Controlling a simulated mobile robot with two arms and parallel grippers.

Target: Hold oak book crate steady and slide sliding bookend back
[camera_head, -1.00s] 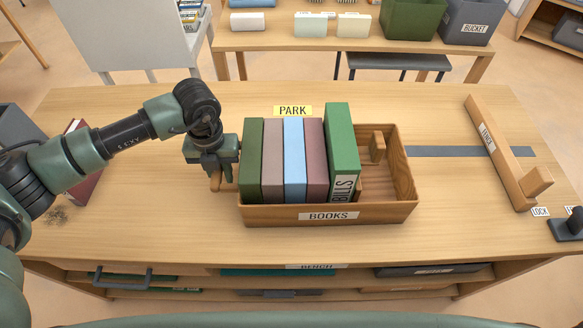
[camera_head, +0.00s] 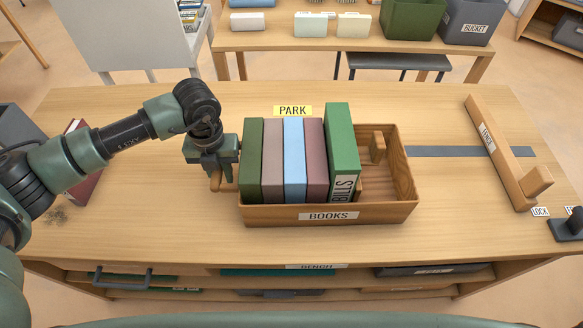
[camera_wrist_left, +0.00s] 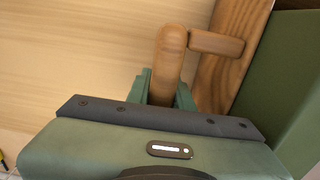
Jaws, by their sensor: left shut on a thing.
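The oak book crate (camera_head: 402,180), labelled BOOKS, stands on the workbench. Several upright books fill its left and middle; the rightmost is a taller green one (camera_head: 343,140). A small wooden block (camera_head: 377,147) shows in the crate right of the books, seemingly part of the sliding bookend; the rest of it is hard to make out. My left gripper (camera_head: 217,180) is at the crate's left end. In the left wrist view its fingers (camera_wrist_left: 166,92) are shut on a round wooden handle (camera_wrist_left: 171,55) joined to the crate's end wall (camera_wrist_left: 225,65). My right gripper is not in view.
A wooden bar (camera_head: 497,150) lies across a dark strip (camera_head: 450,151) to the right. A dark lock piece (camera_head: 568,226) sits at the right edge. A dark red book (camera_head: 85,185) is at the left, beyond my left arm. The bench between crate and bar is clear.

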